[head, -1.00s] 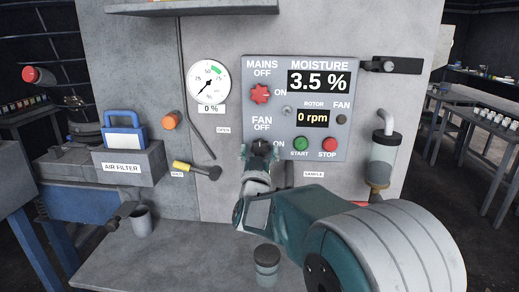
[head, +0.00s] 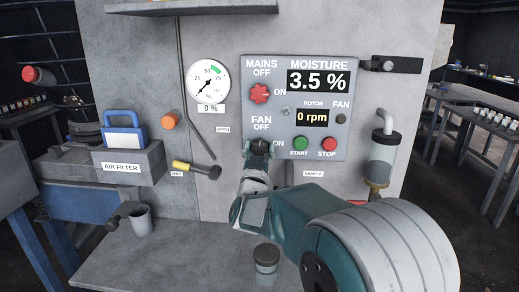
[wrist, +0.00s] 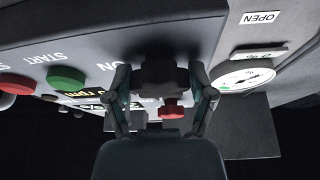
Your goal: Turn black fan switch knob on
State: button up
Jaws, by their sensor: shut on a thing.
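The black fan switch knob (wrist: 164,78) sits on the grey control panel (head: 327,72), between the FAN OFF and ON labels. In the head view my gripper (head: 259,149) is at the panel and mostly covers the knob. In the wrist view my gripper (wrist: 164,90) has one finger on each side of the knob and is shut on it. The knob's exact pointing direction is hard to tell. The small round FAN lamp (head: 341,118) looks dark. The rotor display (head: 313,117) reads 0 rpm.
The red mains knob (head: 259,94) is above my gripper. The green START button (head: 301,144) and red STOP button (head: 328,144) are close on the right. A yellow-and-black lever (head: 197,169) is at the lower left. A jar (head: 266,264) stands on the ledge below.

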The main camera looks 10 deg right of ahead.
jog(key=m+h, duration=0.1)
jog(key=m, duration=0.2)
jog(key=m+g+h, duration=0.1)
jog(key=m, duration=0.2)
jog(key=shift+a+r+g+h, duration=0.1)
jog(key=shift+a+g+h, duration=0.05)
jog(key=shift+g+h, duration=0.2)
jog(key=m+g+h, duration=0.1)
jog(key=m, duration=0.2)
jog(key=m+g, duration=0.1)
jog(key=m, duration=0.2)
jog(key=shift+h, duration=0.35)
jog(key=m+g, duration=0.1)
jog(key=m, duration=0.2)
jog(key=m+g, duration=0.1)
jog(key=m, duration=0.2)
jog(key=shift+g, duration=0.25)
jog(key=shift+m+g, duration=0.5)
jog(key=shift+m, duration=0.9)
jog(key=shift+f, duration=0.25)
jog(key=o, duration=1.1)
jog(key=shift+r, duration=0.1)
